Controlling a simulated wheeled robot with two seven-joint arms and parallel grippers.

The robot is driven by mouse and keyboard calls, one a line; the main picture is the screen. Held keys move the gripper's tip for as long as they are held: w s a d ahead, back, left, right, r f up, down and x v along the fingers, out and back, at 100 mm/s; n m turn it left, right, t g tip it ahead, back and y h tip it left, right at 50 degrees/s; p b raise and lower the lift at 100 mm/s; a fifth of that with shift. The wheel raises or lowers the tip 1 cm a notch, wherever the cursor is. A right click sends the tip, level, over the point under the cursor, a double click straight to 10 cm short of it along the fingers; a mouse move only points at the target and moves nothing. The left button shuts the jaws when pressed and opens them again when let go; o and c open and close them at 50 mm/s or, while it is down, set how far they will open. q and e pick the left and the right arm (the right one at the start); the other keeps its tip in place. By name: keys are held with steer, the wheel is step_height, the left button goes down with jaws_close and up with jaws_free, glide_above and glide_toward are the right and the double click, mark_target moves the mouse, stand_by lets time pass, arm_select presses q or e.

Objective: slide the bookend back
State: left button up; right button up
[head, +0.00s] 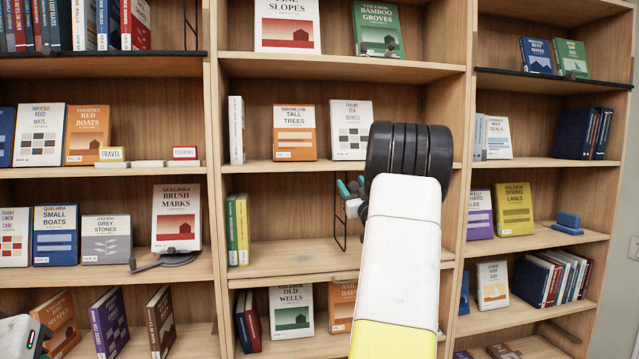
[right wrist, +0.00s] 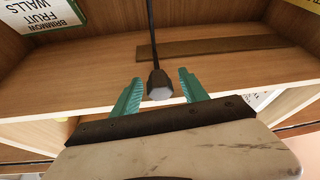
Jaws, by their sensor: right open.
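The bookend (head: 339,215) is a black wire frame standing on the middle shelf of the central bookcase. In the right wrist view a dark rod ending in a faceted knob (right wrist: 159,86), seemingly part of the bookend, lies between my teal fingertips. My right gripper (head: 350,188) is open in front of the bookend; in the right wrist view its fingers (right wrist: 160,88) stand either side of the knob, with small gaps showing. My arm hides the right part of this shelf. Part of my left arm's end (head: 18,336) shows at the lower left; its fingers cannot be made out.
A green book (head: 231,230) and a yellow book (head: 242,228) stand at the shelf's left end, with bare shelf between them and the bookend. In the right wrist view a Fruit Walls book (right wrist: 42,14) appears upside down, and a brown strip (right wrist: 225,45) lies on the board.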

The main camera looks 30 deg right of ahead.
steer(key=v, duration=0.5)
steer(key=shift+s+f, duration=0.1)
steer(key=shift+s, duration=0.15)
